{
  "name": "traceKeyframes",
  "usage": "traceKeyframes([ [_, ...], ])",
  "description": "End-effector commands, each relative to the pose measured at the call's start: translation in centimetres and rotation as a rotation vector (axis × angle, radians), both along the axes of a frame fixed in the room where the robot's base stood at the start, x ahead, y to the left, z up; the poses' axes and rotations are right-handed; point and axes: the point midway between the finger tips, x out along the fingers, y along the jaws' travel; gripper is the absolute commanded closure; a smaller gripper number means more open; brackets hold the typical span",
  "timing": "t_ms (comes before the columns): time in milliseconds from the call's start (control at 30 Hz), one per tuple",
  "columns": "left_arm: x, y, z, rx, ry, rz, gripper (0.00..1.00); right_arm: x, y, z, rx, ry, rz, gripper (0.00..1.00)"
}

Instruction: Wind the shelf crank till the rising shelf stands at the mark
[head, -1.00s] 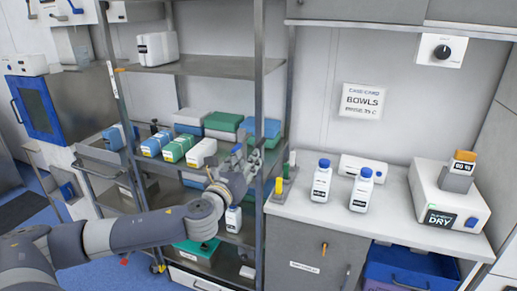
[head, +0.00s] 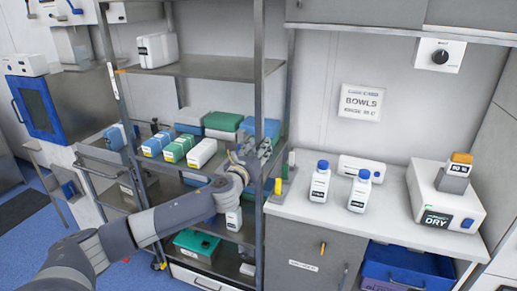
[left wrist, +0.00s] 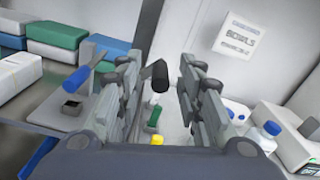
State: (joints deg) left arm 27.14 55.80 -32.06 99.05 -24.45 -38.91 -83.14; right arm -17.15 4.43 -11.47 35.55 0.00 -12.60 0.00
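My left gripper (head: 258,149) is at the right front post of the shelf rack, level with the loaded middle shelf (head: 160,168). In the left wrist view its fingers (left wrist: 153,98) are apart and empty. A black grip (left wrist: 156,75), which looks like the crank's handle, shows between and beyond the fingers; I cannot tell if they touch it. In the head view the gripper hides the crank. The middle shelf carries blue, green and white packs. A pale strip with an orange tip (head: 118,69) on the left post may be the mark. My right gripper is out of view.
Green (head: 291,158) and yellow (head: 278,186) upright pieces stand at the counter's (head: 310,208) left end, close to my gripper. Two white bottles (head: 319,186) with blue caps stand farther right. A blue-handled piece (left wrist: 84,68) is left of the fingers.

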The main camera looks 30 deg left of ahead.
Motion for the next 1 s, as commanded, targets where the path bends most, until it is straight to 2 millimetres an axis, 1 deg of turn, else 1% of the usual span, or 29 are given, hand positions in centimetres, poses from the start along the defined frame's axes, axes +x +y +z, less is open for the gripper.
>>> traceKeyframes([
  [33,0.0,0.0,0.0,0.0,0.0,0.0,0.66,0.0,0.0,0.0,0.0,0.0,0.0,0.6],
  [67,0.0,0.0,0.0,0.0,0.0,0.0,0.7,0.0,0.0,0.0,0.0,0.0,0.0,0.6],
  [100,0.0,0.0,0.0,0.0,0.0,0.0,0.79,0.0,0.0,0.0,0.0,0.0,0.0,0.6],
  [200,0.0,0.0,0.0,0.0,0.0,0.0,1.0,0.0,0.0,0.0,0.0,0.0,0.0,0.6],
  [467,0.0,0.0,-0.1,-0.005,0.0,0.001,1.0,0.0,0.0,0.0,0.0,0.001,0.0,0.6],
  [667,-0.1,0.2,0.0,-0.05,-0.01,0.0,1.0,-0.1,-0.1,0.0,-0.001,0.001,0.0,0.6],
  [867,-0.2,0.6,0.3,-0.167,-0.039,0.002,1.0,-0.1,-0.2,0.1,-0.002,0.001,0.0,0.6],
  [1000,-0.3,1.0,0.5,-0.284,-0.065,0.001,1.0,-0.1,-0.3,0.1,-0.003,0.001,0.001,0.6],
])
